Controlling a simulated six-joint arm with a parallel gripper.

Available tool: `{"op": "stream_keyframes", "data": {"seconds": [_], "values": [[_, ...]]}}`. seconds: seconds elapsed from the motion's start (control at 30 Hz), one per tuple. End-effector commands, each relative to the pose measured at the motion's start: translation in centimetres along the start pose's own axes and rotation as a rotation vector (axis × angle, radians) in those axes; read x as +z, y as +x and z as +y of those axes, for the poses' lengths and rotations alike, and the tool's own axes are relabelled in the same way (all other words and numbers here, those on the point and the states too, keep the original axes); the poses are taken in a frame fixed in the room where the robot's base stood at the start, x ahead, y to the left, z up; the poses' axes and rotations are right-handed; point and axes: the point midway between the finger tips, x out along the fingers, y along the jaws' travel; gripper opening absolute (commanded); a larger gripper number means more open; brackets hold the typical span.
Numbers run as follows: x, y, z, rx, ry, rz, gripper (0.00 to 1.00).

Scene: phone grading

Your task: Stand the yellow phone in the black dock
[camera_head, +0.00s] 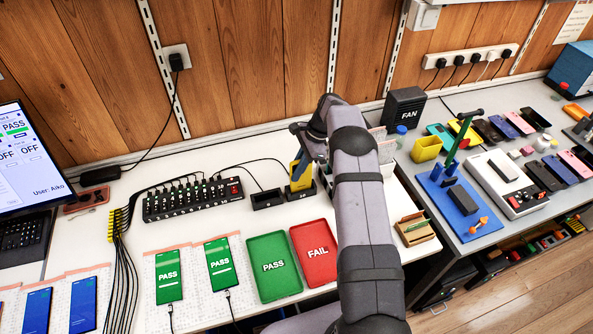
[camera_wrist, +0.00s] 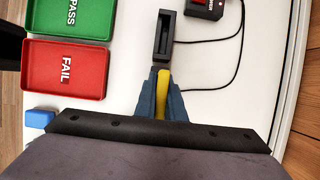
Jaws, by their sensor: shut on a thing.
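My gripper (camera_head: 305,158) is shut on the yellow phone (camera_head: 300,175), which is held upright, edge-on in the wrist view (camera_wrist: 163,82). Two black docks stand side by side: an empty one on the left (camera_head: 267,200) and one on the right (camera_head: 302,195), directly below the phone. The phone's lower end is at or just over the right dock; I cannot tell whether it is seated. In the wrist view the empty dock (camera_wrist: 165,22) shows ahead of my gripper (camera_wrist: 161,76), and the other is mostly hidden beneath the fingers.
A green PASS tray (camera_head: 273,290) and a red FAIL tray (camera_head: 315,276) lie in front of the docks. A black charging hub (camera_head: 192,203) stands to the left, with cables behind the docks. A black FAN box (camera_head: 404,109) stands at the back right.

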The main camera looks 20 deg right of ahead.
Motion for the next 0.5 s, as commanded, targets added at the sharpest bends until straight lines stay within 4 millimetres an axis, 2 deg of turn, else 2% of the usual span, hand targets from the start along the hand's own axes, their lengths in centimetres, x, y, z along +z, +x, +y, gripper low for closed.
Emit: {"op": "stream_keyframes", "data": {"seconds": [0.5], "values": [[-0.36,0.85,-0.05,-0.001,-0.001,0.0,0.0]]}}
